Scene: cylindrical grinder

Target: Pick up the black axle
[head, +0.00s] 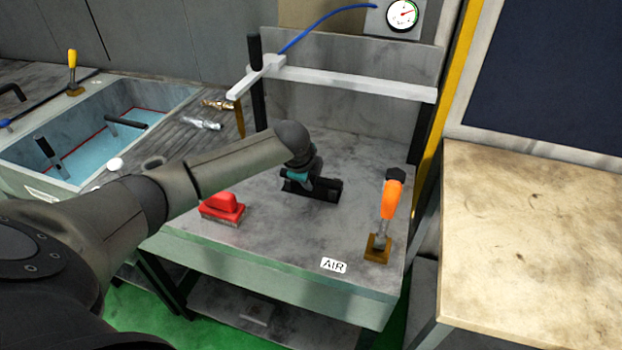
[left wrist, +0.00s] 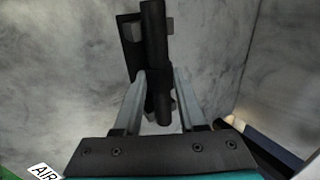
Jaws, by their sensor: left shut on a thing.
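The black axle (left wrist: 155,42) is a dark round bar, seen in the left wrist view running up the picture between my fingers. My left gripper (left wrist: 160,75) is shut on it, with one grey finger on each side. Under and beside the axle is a black holder (left wrist: 133,45). In the head view my left gripper (head: 312,184) is low over the grey bench, and the black axle and holder (head: 328,190) show partly behind it. I cannot tell whether the axle is clear of its holder. My right gripper is not in view.
The grey bench (head: 290,235) also bears a red-handled brush (head: 222,207) and an orange-handled tool (head: 390,205). An upright black rod (head: 256,85) with a white bar stands behind. A wash tank (head: 150,92) is at left, a wooden table (head: 540,230) at right.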

